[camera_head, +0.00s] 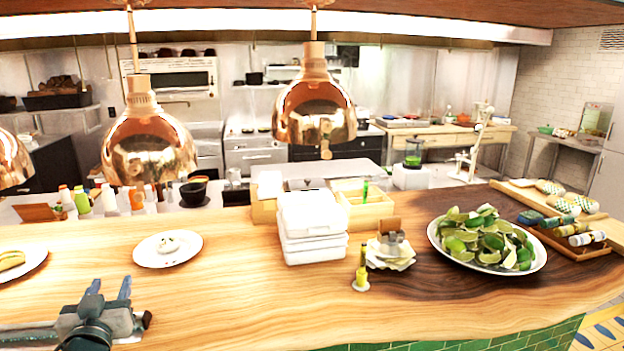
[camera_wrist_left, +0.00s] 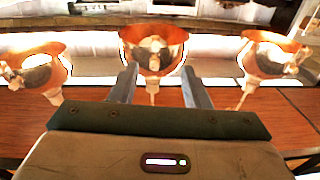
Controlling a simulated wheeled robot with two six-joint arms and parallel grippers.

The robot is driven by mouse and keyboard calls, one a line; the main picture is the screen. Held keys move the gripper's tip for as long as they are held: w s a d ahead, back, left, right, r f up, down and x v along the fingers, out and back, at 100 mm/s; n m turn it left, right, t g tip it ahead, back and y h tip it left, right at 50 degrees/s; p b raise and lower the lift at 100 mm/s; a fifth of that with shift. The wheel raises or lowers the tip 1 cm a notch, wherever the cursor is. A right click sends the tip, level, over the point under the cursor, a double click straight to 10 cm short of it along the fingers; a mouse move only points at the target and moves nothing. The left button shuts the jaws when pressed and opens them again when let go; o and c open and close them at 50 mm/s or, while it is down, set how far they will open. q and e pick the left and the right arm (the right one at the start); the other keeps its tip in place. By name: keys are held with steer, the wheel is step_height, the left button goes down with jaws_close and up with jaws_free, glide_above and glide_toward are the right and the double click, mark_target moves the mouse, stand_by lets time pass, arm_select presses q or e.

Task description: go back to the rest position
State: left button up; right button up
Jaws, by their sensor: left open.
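My left gripper (camera_head: 110,290) is at the lower left of the head view, over the front part of the wooden counter (camera_head: 230,290). Its two blue-grey fingers stand apart with nothing between them. In the left wrist view the fingers (camera_wrist_left: 158,88) are also spread and empty, with copper lamps (camera_wrist_left: 153,40) beyond them. My right gripper is in neither view.
On the counter are a white plate (camera_head: 167,262), stacked white containers (camera_head: 312,240), a small yellow bottle (camera_head: 361,272) and a plate of lime wedges (camera_head: 440,248). Copper lamps (camera_head: 148,145) hang above. The counter right of my left gripper is bare.

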arm_select(q)
steer(key=s+d+f+m+g+h, duration=0.1)
steer(key=s+d+f+g, duration=0.25)
steer(key=s+f, duration=0.55)
steer(key=s+d+f+m+g+h, duration=0.15)
steer(key=s+f+g, duration=0.35)
steer(key=f, duration=0.7)
steer(key=s+d+f+m+g+h, duration=0.1)
steer(key=s+d+f+g, duration=0.3)
steer(key=s, duration=0.4)
steer(key=s+d+f+m+g+h, duration=0.1)
steer(key=s+d+f+g, duration=0.15)
steer(key=s+f, duration=0.4)
step_height(320, 180, down, 33)
steer(key=s+a+b, duration=0.2)
steer(key=b, duration=0.3)
steer(key=s+f+b, duration=0.2)
steer(key=s+f, duration=0.6)
steer(key=f, duration=0.4)
steer(key=s+a+f+n+g+b, duration=0.1)
steer(key=s+f+b, duration=0.2)
steer(key=s+f, duration=0.6)
step_height(320, 180, down, 4)
steer(key=shift+s+a+r+g, duration=0.15)
steer(key=shift+s+a+g, duration=0.05)
steer(key=shift+a+g, duration=0.1)
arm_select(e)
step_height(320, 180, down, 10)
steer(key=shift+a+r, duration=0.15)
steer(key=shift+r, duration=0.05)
